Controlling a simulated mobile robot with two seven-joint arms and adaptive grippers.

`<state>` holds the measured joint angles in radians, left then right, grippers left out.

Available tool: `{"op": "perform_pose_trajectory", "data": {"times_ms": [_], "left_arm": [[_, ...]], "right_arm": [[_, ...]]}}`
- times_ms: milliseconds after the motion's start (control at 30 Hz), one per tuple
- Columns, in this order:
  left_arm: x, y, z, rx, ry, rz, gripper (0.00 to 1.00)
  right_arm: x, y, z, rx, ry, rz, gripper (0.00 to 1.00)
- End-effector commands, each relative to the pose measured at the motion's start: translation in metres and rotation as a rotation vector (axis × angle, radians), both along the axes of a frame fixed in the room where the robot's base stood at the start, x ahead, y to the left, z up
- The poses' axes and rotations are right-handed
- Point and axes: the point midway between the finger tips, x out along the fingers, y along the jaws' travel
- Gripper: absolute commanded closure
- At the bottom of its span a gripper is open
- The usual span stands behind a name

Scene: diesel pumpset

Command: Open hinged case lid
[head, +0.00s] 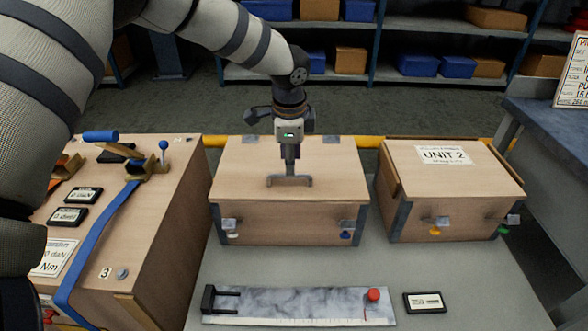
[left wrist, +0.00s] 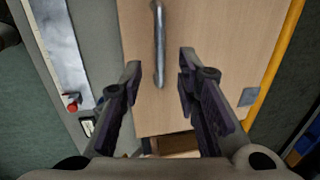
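The middle wooden case (head: 290,222) stands on the grey bench with its lid (head: 245,185) shut. A metal bar handle (head: 289,181) is on the lid; it also shows in the left wrist view (left wrist: 158,40). Two metal latches are on the case front, the left one (head: 229,226) and the right one (head: 346,234). My left gripper (head: 289,165) points down over the handle. In the left wrist view my left gripper (left wrist: 160,63) is open, a finger on either side of the handle's line. Contact with the handle cannot be told. My right gripper is not in view.
A UNIT 2 case (head: 448,200) stands to the right. A wooden box (head: 150,240) with a blue strap and tools is to the left. A marble-patterned plate (head: 290,305) with a red knob and a black-framed label (head: 424,302) lie in front. A yellow rail (head: 369,142) runs behind.

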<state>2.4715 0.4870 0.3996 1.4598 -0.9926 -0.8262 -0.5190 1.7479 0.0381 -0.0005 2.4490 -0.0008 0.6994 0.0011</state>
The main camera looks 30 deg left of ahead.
Motion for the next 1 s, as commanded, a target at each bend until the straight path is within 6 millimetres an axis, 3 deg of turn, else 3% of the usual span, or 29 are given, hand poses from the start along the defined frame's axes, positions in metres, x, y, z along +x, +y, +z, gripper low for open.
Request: {"op": "perform_pose_trajectory", "data": {"times_ms": [33, 200, 500, 533, 667, 1000], "left_arm": [[0.001, 0.001, -0.014, 0.000, 0.006, 0.000, 0.70], [0.005, 0.003, -0.036, -0.002, 0.002, 0.001, 0.70], [0.007, 0.004, -0.038, -0.001, -0.003, 0.001, 0.70], [0.007, 0.004, -0.038, -0.001, -0.003, 0.001, 0.72], [0.007, 0.004, -0.038, -0.001, -0.002, 0.001, 1.00], [0.008, 0.004, -0.036, -0.006, 0.005, 0.002, 1.00]], "right_arm": [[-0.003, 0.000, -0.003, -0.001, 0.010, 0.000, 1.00], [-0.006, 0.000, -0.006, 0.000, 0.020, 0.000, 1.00], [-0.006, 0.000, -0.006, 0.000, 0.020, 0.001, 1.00], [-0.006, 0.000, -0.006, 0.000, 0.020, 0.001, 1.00], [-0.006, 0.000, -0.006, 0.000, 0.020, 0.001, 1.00], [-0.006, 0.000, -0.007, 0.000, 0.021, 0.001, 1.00]]}}
